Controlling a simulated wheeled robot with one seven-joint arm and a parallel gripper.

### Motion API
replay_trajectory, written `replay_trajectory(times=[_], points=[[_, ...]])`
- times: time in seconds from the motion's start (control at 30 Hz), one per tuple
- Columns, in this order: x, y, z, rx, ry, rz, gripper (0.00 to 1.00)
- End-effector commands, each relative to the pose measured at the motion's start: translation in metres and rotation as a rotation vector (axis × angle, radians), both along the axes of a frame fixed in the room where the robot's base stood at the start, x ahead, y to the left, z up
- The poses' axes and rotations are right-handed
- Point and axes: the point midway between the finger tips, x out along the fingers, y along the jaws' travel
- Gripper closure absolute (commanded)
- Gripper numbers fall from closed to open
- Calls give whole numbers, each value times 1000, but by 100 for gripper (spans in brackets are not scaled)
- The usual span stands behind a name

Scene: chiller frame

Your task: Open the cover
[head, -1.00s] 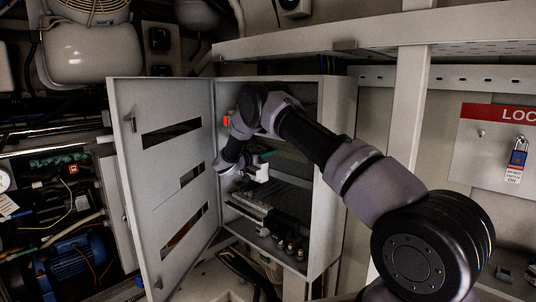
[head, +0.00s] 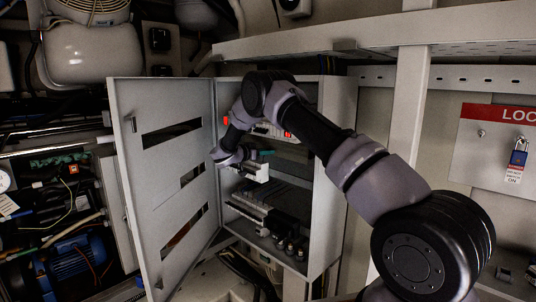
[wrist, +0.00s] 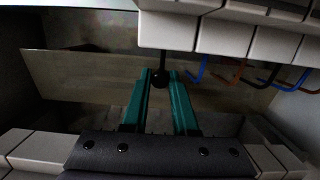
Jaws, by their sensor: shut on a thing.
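My gripper (wrist: 160,95) shows in the wrist view with its two teal fingers shut around a small black ball knob (wrist: 159,78). A thin dark stem rises from the knob. Behind the fingers is a wide, brownish, see-through-looking panel (wrist: 85,80), which seems to be the cover; how the knob joins it is hard to tell. In the head view my gripper (head: 264,155) is inside the open grey cabinet, at mid height. The knob is too small to make out there, and the cover's outline is unclear in the dark interior.
The cabinet door (head: 165,225) stands wide open to the left. The cabinet's right wall (head: 335,170) is close to my forearm. Dark components (head: 285,240) fill the lower cabinet. In the wrist view, pale blocks (wrist: 225,38) and coloured wires (wrist: 235,75) are close above and right of the fingers.

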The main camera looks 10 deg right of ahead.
Motion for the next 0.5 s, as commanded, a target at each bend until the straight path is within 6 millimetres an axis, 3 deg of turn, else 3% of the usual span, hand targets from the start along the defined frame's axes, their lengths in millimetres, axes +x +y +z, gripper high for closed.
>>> replay_trajectory(times=[0.2,0.5], points=[[-7,9,11,158,114,0,100],[-9,12,13,204,148,2,100]])
